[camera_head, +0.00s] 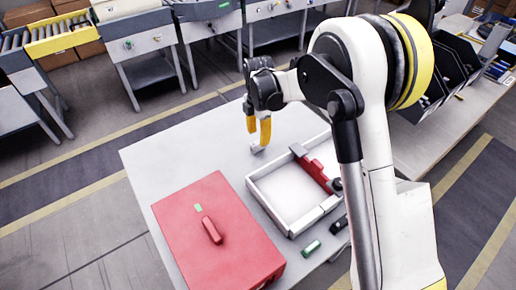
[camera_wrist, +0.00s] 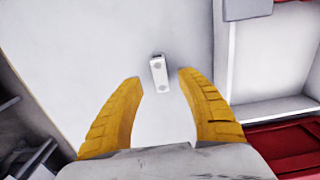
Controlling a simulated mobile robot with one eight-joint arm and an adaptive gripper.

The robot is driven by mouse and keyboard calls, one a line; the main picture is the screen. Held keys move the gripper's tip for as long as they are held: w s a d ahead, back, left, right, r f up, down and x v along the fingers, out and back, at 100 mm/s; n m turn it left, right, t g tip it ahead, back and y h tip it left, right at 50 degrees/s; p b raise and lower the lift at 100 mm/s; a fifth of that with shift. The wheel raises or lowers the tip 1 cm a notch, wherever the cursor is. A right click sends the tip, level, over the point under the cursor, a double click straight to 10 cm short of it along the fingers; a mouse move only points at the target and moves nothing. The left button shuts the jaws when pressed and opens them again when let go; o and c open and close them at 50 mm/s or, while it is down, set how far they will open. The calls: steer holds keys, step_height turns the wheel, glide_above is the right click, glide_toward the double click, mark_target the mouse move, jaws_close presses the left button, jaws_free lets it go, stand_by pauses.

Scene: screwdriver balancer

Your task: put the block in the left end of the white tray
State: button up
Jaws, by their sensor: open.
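The block (camera_wrist: 159,75) is small and pale grey with round marks. It lies on the table between my fingertips in the wrist view, and I cannot tell its exact depth from them. In the head view the block (camera_head: 257,149) is just below my fingertips. My gripper (camera_head: 258,130) has two yellow fingers pointing down and is open and empty; it also shows in the wrist view (camera_wrist: 161,82). The white tray (camera_head: 266,207) stands to the right of the red case, with a red object (camera_head: 317,170) along its far right side. Its wall shows in the wrist view (camera_wrist: 229,70).
A closed red case (camera_head: 180,215) with a handle lies at the front left of the table (camera_head: 160,155). The table's back left is clear.

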mark_target(259, 142)
step_height(259, 142, down, 4)
steer(key=shift+f+b, duration=0.2)
steer(key=shift+b, duration=0.7)
steer(key=shift+r, duration=0.1)
jaws_close()
steer(key=shift+r, duration=0.1)
